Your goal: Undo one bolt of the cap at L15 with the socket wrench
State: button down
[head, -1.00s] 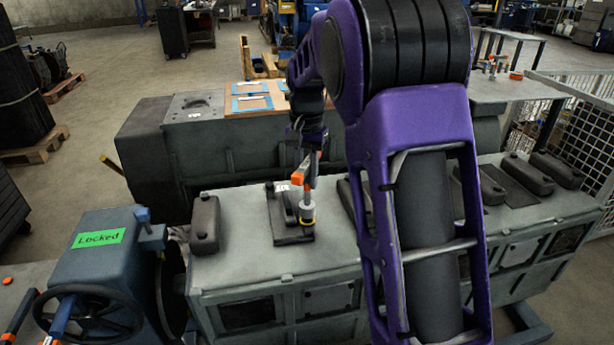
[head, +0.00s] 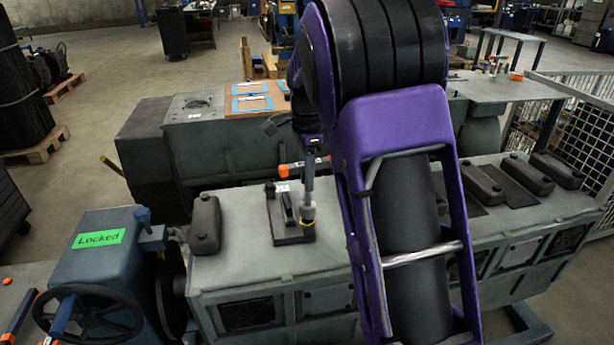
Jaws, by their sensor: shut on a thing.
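My gripper (head: 312,142) is shut on the socket wrench (head: 310,184), partly hidden by my arm. The wrench stands about upright, with an orange-ended handle (head: 284,170) pointing left. Its lower end is at the right front of a dark cap (head: 287,208) on a flat dark plate (head: 274,228), on top of the grey engine block. The bolt under the socket is hidden, and I cannot tell whether it has turned. A small white label (head: 283,188) lies at the plate's back edge; its text is too small to read. Another bolt head (head: 270,188) shows at the back left.
A dark cover (head: 205,224) stands left of the plate, and more covers (head: 527,176) stand on the right. A blue unit with a handwheel (head: 92,312) and a green "Locked" sign (head: 98,238) is at the left. My arm hides the block's middle.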

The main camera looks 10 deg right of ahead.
jog(key=m, duration=1.6)
jog(key=shift+w, duration=0.1)
jog(key=shift+m, duration=1.8)
